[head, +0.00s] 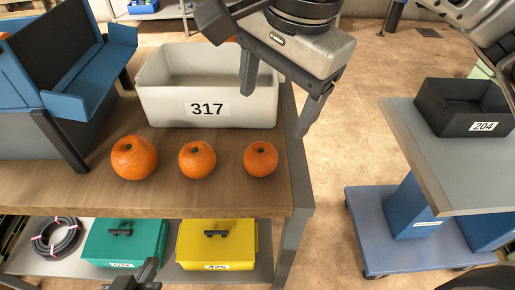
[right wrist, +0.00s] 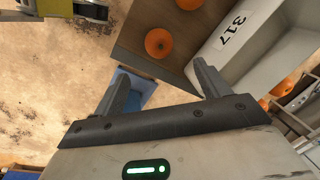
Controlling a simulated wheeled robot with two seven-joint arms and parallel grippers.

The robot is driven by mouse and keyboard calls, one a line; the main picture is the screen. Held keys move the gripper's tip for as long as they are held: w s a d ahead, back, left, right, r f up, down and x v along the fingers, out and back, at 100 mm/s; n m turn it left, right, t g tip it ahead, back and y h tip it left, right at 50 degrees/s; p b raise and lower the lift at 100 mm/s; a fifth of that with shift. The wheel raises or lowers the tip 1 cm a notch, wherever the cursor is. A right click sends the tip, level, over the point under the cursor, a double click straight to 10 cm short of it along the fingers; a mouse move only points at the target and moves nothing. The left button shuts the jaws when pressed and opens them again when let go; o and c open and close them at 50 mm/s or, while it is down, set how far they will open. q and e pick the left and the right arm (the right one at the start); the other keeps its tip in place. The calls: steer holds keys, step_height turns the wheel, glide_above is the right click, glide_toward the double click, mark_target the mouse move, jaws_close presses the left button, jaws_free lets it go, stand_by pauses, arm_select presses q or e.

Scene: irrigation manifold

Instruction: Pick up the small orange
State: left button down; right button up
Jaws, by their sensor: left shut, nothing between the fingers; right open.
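Three oranges stand in a row on the wooden bench. The small orange (head: 260,159) is the rightmost, nearest the bench's right end; the middle orange (head: 197,160) and left orange (head: 134,158) look larger. In the right wrist view the small orange (right wrist: 160,42) appears beyond the fingertips, and another orange (right wrist: 180,2) is cut by the top edge. My right gripper (head: 275,112) is open and empty, above and behind the small orange, close to the grey bin's right end; its fingers also show in the right wrist view (right wrist: 161,70). My left gripper (head: 146,270) is shut and empty at the bottom, low before the bench.
A grey bin (head: 160,105) marked 317 stands behind the oranges. A blue container (head: 85,85) is at the left. Green (head: 110,245) and yellow (head: 230,240) boxes sit on the lower shelf. A black bin (head: 440,118) marked 204 stands on the right-hand cart.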

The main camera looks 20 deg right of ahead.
mark_target(264, 149)
steer(key=f, duration=0.7)
steer(key=shift+w+a, duration=0.3)
steer(key=shift+w, duration=0.1)
steer(key=shift+w+a+f, duration=0.1)
steer(key=shift+w+f, duration=0.05)
steer(key=shift+f, duration=0.7)
steer(key=shift+w+f, duration=0.2)
steer(key=shift+f, duration=0.7)
steer(key=shift+w+a+f, duration=0.1)
steer(key=shift+w+f, duration=0.05)
steer(key=shift+f, duration=0.7)
steer(key=c, duration=1.1)
